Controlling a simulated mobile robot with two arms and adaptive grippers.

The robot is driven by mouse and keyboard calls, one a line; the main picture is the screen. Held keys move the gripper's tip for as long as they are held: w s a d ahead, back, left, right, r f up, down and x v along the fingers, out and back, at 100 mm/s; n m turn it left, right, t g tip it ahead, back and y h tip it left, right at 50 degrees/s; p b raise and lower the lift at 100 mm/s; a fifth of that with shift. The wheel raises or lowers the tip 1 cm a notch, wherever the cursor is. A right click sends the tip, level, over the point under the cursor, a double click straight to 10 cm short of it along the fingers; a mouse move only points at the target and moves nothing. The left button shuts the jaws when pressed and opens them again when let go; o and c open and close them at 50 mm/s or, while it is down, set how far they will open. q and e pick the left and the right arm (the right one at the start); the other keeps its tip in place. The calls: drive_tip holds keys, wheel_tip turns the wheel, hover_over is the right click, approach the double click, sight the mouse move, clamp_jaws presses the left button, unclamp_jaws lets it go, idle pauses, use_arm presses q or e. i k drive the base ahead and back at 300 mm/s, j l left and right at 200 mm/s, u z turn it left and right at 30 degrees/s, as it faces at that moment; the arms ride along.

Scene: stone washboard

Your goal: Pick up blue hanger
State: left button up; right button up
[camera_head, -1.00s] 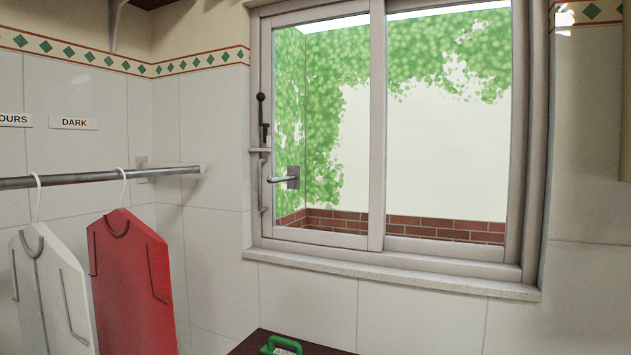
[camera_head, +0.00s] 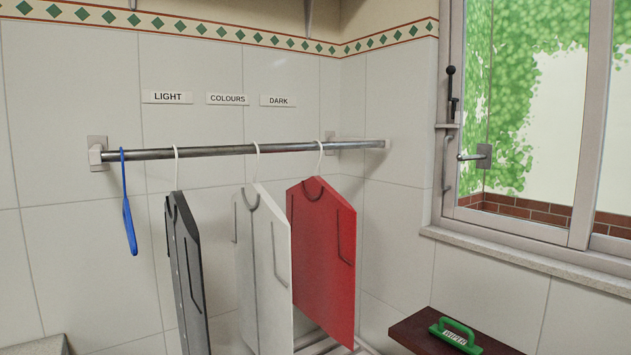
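The blue hanger (camera_head: 129,222) hangs empty from the left end of the metal rail (camera_head: 225,151), close to the wall bracket. It is seen nearly edge-on, with its hook over the rail. Neither of my grippers shows in the head view.
A dark grey shirt (camera_head: 187,270), a white shirt (camera_head: 264,265) and a red shirt (camera_head: 322,260) hang to its right on white hangers. A green wiper (camera_head: 455,335) lies on a dark red board (camera_head: 410,333) at lower right. Space left of the hanger is clear.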

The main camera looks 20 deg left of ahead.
sight(128, 220)
drive_tip(key=u, duration=1.75)
drive_tip(key=l+u, duration=0.15)
drive_tip(key=u, duration=0.2)
drive_tip(key=i+l+u, duration=0.1)
drive_tip(key=u, duration=0.3)
drive_tip(key=l+u, duration=0.35)
